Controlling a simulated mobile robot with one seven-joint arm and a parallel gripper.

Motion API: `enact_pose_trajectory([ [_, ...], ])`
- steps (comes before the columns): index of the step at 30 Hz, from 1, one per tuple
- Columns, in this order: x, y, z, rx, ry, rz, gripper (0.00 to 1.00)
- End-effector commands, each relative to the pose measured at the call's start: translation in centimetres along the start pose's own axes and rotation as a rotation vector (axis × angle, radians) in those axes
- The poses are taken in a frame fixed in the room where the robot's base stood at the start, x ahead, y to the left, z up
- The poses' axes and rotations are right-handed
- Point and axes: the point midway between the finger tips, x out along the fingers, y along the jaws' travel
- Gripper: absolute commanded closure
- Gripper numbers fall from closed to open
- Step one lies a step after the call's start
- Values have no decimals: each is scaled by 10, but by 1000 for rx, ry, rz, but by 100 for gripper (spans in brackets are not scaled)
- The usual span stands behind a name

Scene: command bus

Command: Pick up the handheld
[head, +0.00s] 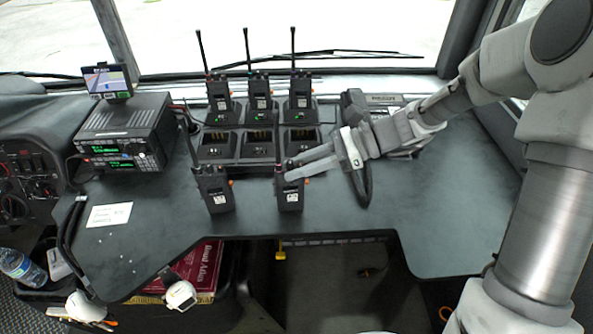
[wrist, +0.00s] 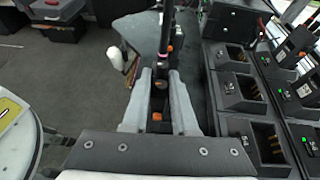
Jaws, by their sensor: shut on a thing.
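A black handheld radio (head: 289,196) stands upright on the dark counter near its front edge. My gripper (head: 288,170) reaches in from the right and is shut on this handheld's upper part. In the wrist view the handheld (wrist: 159,98), with an orange button, shows between the two grey fingers of my gripper (wrist: 161,88). A second handheld (head: 214,190) stands on the counter to the left. Three more handhelds sit in the back row of the charging dock (head: 238,158). The front row's three slots look empty. I cannot tell whether the gripped handheld still touches the counter.
A radio unit (head: 124,135) with a small screen (head: 107,80) on top stands at the left. A paper card (head: 109,214) lies on the counter. A dark device (head: 372,105) sits behind my wrist. The counter (head: 440,215) is clear at the right.

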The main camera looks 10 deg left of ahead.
Motion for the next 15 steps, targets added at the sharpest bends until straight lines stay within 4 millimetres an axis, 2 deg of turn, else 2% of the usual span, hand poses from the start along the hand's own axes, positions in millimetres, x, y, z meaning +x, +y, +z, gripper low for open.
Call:
enact_pose_trajectory([
  [10, -15, 0, 36, -4, -1, -1, 100],
  [15, -31, 16, 40, -1, 0, -2, 100],
])
